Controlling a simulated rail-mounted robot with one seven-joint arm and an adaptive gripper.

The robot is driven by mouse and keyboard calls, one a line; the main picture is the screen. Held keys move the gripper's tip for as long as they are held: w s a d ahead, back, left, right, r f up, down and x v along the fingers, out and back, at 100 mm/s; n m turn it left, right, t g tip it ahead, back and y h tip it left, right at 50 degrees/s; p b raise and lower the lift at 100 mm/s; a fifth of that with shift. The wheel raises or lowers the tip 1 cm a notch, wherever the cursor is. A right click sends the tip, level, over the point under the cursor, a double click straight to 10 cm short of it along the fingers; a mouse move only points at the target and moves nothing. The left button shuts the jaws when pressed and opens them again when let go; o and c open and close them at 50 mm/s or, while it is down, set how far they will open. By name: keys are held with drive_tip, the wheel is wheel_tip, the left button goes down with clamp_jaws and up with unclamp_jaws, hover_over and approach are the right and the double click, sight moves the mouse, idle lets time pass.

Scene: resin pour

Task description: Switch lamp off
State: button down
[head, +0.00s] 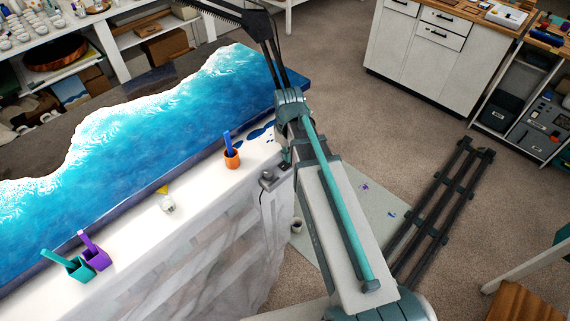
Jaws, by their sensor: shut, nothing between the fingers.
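A black lamp arm (222,12) reaches over the far end of the worktable, with thin dark rods running down behind my arm. Whether the lamp is lit cannot be told. A small grey box (268,179) with a dark cable sits on the table's right end, close to my arm; it looks like a switch box, but its button is too small to make out. My gripper (284,156) shows only as a small dark part at my arm's left edge, just above and right of the box. The fingers are mostly hidden, and contact with the box cannot be told.
A blue-and-white resin panel (170,115) covers much of the table. An orange cup (232,158), a yellow-and-white item (166,200), a purple cup (97,257) and a teal cup (76,268) stand along the white front strip (130,230). Open floor (350,110) lies right of the table.

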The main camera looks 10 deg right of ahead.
drive_tip(key=shift+f+b, duration=0.35)
drive_tip(key=shift+f, duration=0.4)
idle(0.3)
drive_tip(key=shift+r, duration=0.15)
drive_tip(key=shift+r+p, duration=2.8)
drive_tip(key=shift+r, duration=0.6)
drive_tip(key=shift+s+a, duration=0.1)
